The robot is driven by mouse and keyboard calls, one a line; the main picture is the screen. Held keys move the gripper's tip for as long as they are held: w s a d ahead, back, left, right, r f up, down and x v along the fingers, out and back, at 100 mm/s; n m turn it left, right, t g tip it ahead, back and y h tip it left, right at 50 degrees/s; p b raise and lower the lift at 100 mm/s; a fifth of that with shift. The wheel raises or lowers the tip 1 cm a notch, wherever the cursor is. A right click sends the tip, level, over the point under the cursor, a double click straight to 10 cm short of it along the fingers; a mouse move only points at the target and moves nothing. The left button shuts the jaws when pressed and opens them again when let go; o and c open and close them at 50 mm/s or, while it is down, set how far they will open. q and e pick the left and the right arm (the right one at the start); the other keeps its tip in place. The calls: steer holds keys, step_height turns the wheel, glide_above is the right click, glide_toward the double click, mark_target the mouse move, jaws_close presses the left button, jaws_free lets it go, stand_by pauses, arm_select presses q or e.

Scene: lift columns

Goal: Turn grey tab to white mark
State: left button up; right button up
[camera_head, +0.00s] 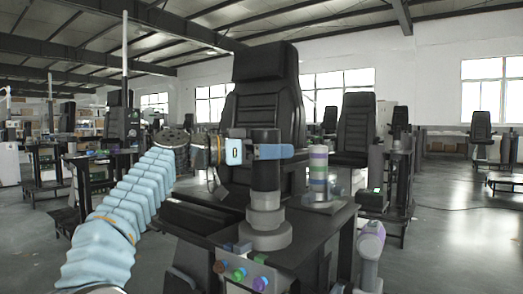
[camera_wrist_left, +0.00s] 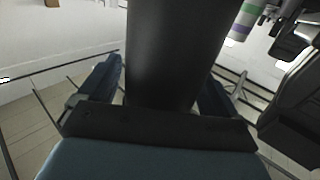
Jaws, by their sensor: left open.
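A black upright column (camera_head: 265,172) stands on a grey round base (camera_head: 265,236) on the dark table, with a lighter grey collar (camera_head: 265,202) low on it. My left gripper (camera_head: 284,151) is level with the column's upper part, and its near blue finger crosses in front. In the left wrist view the black column (camera_wrist_left: 172,50) stands between the two open blue fingers, with gaps visible beside it. I cannot make out a separate grey tab or a white mark on the column. My right gripper is not in view.
A smaller column with purple, green and white bands (camera_head: 318,168) stands to the right on the table (camera_head: 325,226). A black seat (camera_head: 264,85) rises behind. Coloured buttons (camera_head: 240,275) sit on the table's front. Open floor lies at the right.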

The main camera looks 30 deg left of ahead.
arm_select(q)
steer(key=b+v, duration=0.1)
steer(key=v, duration=1.2)
steer(key=shift+s+a, duration=0.25)
steer(key=shift+a, duration=0.05)
